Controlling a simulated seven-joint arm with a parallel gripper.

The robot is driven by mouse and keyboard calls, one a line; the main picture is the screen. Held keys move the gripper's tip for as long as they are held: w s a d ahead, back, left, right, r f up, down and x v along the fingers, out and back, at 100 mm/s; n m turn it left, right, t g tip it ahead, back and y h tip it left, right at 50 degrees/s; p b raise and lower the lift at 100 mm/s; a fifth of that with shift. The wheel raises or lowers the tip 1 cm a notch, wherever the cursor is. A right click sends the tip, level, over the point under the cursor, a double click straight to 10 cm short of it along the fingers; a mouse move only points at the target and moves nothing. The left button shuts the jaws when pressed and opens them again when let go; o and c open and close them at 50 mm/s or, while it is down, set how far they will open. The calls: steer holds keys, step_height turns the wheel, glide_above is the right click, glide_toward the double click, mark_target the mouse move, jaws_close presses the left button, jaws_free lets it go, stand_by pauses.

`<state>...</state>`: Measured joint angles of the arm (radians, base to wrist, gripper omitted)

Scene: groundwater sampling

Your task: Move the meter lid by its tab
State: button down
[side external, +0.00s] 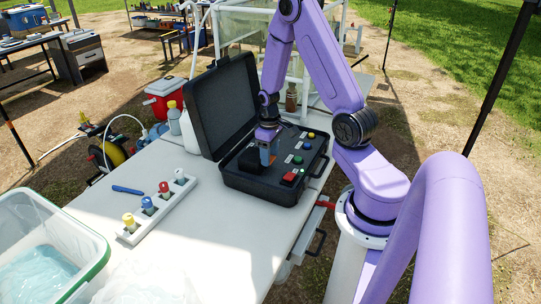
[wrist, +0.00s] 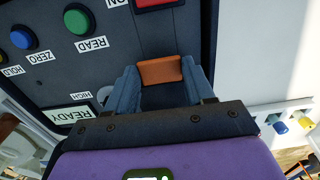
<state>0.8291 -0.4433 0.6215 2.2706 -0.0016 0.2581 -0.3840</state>
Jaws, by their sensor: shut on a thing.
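The meter is a black case (side external: 276,186) on the white table, with a panel of coloured buttons. Its large dark lid (side external: 222,103) stands open at the back left. My gripper (side external: 268,158) points down over the left part of the panel. In the wrist view its two blue fingers (wrist: 162,78) are shut on an orange tab (wrist: 160,70). A small raised black block (side external: 250,160) lies beside the fingers; I cannot tell whether the tab belongs to it. The fingers hide part of the panel.
A white rack (side external: 158,207) with several coloured-cap bottles stands left of the case, near a blue pen (side external: 127,190). A clear bin (side external: 45,250) is at front left. A brown bottle (side external: 291,97) stands behind the case.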

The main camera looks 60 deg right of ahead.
mark_target(251, 155)
steer(key=w+r, duration=0.1)
steer(key=w, duration=0.1)
steer(key=w+r, duration=0.3)
steer(key=w, duration=0.1)
steer(key=shift+w+a+r, duration=0.15)
steer(key=shift+w, duration=0.25)
steer(key=shift+w+a+f, duration=0.1)
steer(key=shift+w+f, duration=0.15)
steer(key=shift+w, duration=1.35)
steer(key=shift+w+d+f, duration=0.1)
steer(key=shift+w+f, duration=0.15)
steer(key=shift+w, duration=1.35)
steer(key=shift+w+a+f, duration=0.1)
steer(key=shift+w+f, duration=0.15)
steer(key=shift+w, duration=1.35)
steer(key=shift+c, duration=2)
jaws_free()
steer(key=shift+r, duration=0.15)
step_height(251, 155, up, 18)
steer(key=shift+s+f, duration=0.2)
steer(key=shift+s, duration=0.1)
